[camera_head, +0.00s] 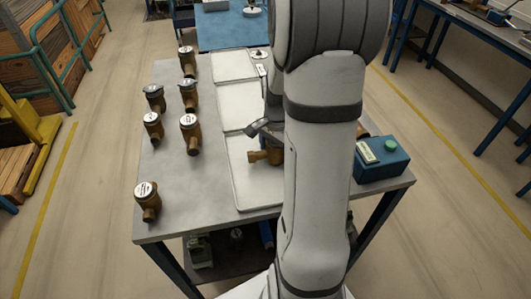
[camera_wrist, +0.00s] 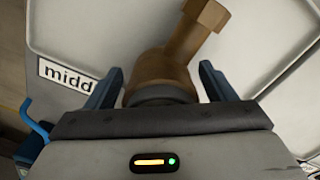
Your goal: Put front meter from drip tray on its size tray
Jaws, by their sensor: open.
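A brass meter (camera_wrist: 165,70) lies between the two blue fingers of my gripper (camera_wrist: 161,72) in the wrist view, its pipe end pointing up and right. The fingers stand open on either side of it. In the head view the same brass meter (camera_head: 266,156) shows on the nearest white tray (camera_head: 243,190), beside my arm. In the wrist view a pale tray (camera_wrist: 90,22) lies under it, with a label reading "midd" (camera_wrist: 67,74); the rest of the label is hidden. I cannot tell which surface is the drip tray.
Several other brass meters stand on the grey table (camera_head: 172,215), one at the front left (camera_head: 148,200). Two more white trays (camera_head: 233,66) (camera_head: 241,104) lie behind. A blue box with a green button (camera_head: 381,158) stands at the right edge. My arm hides the middle right.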

